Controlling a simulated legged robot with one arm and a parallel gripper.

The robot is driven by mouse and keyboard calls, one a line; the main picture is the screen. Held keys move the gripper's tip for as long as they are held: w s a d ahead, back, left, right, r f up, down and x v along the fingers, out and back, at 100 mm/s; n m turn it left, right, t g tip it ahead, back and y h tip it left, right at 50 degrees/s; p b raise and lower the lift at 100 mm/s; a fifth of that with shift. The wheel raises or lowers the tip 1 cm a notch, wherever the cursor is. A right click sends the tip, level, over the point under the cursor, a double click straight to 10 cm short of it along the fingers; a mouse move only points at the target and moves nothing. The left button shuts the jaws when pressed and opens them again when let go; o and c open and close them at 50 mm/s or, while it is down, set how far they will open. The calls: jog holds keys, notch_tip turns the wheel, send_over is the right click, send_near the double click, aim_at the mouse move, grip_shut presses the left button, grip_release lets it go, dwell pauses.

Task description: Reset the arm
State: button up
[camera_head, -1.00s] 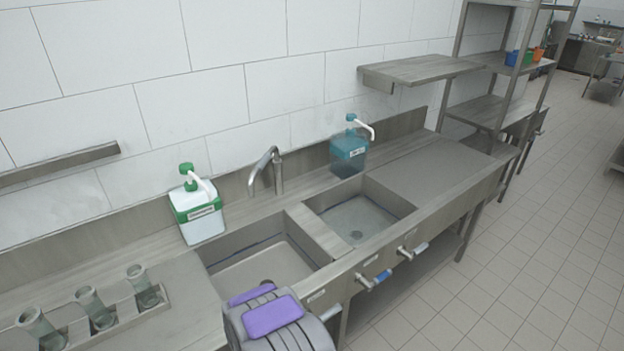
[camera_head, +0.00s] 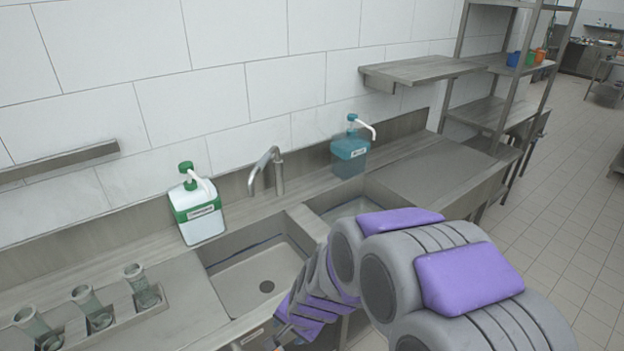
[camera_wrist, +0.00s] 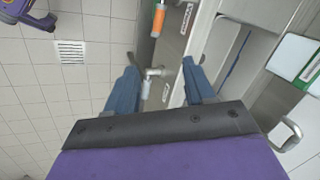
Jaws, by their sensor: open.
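My gripper (camera_wrist: 161,78) shows in the wrist view with its two blue fingers spread apart and nothing between them. Beyond the fingers are the sink unit's front, a tap handle with an orange grip (camera_wrist: 158,21) and the tiled floor. In the head view my grey and purple arm reaches from the lower right across the front of the counter and bends down at the sink's front edge. The gripper itself cannot be made out clearly there.
A white and green dispenser (camera_head: 198,212) and a teal dispenser (camera_head: 349,155) stand behind the sinks, with a faucet (camera_head: 267,171) between. Several glasses (camera_head: 88,304) stand in a rack at the left. My arm partly covers the right basin.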

jog(key=s+d+r+n+g+h, duration=0.1)
jog(key=s+d+r+n, duration=0.1)
jog(key=s+d+r, duration=0.2)
jog(key=s+d+r+n+g+h+b, duration=0.1)
jog(key=s+d+r, duration=0.3)
jog(key=s+d, duration=0.4)
jog(key=s+d+r+n+g+h, duration=0.1)
jog(key=s+d+r+n+g, duration=0.1)
jog(key=s+d, duration=0.5)
jog(key=s+r+n, duration=0.1)
jog(key=s+r, duration=0.1)
jog(key=s, duration=0.4)
jog(key=shift+s+b, duration=0.35)
